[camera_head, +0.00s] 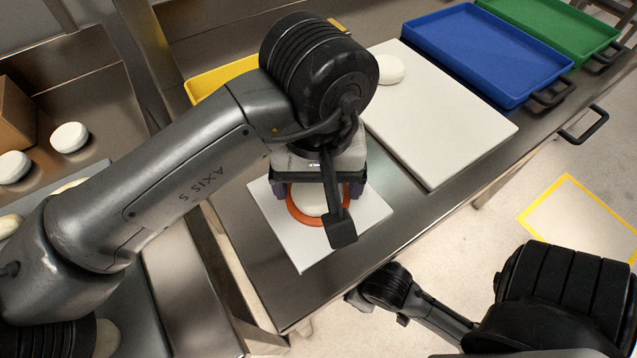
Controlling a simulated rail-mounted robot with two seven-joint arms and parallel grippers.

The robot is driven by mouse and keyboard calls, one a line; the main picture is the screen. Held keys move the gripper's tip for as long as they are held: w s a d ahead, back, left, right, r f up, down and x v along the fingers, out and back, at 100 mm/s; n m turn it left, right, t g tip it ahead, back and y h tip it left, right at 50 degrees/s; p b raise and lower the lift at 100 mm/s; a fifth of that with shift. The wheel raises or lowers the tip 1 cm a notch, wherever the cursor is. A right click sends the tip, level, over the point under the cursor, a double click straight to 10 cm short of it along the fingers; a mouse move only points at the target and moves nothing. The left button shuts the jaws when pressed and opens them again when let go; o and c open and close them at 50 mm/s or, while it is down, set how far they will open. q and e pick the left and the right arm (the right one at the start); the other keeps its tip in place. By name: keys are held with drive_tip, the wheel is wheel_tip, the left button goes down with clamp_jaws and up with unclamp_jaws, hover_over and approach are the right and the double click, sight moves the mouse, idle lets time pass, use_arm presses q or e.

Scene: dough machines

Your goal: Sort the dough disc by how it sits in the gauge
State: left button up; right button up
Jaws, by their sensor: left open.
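An orange ring gauge (296,214) lies on a small white board (307,254) on the steel table. A pale dough disc (311,202) shows inside the ring, partly hidden by my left gripper. I cannot tell whether it lies flat in the ring or rests on the rim. My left gripper (318,192) is over the disc and ring, its fingers apart on either side. I cannot tell whether they touch the disc. My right gripper (378,290) is at the lower right, beyond the table's front edge; its fingers are not clear.
A large white board (440,130) with another pale disc (390,69) lies to the right. Blue (485,55) and green (560,25) trays stand at the back right; a yellow tray (215,77) is behind my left arm. More discs (69,137) lie on the left.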

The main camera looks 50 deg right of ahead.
use_arm(q)
drive_tip(key=shift+p, duration=0.3)
idle(0.4)
drive_tip(key=shift+c, duration=0.3)
drive_tip(key=c, duration=0.6)
drive_tip(key=shift+c, duration=0.2)
drive_tip(key=shift+r+p, duration=0.5)
drive_tip(key=shift+r, duration=0.05)
drive_tip(key=shift+r, duration=0.2)
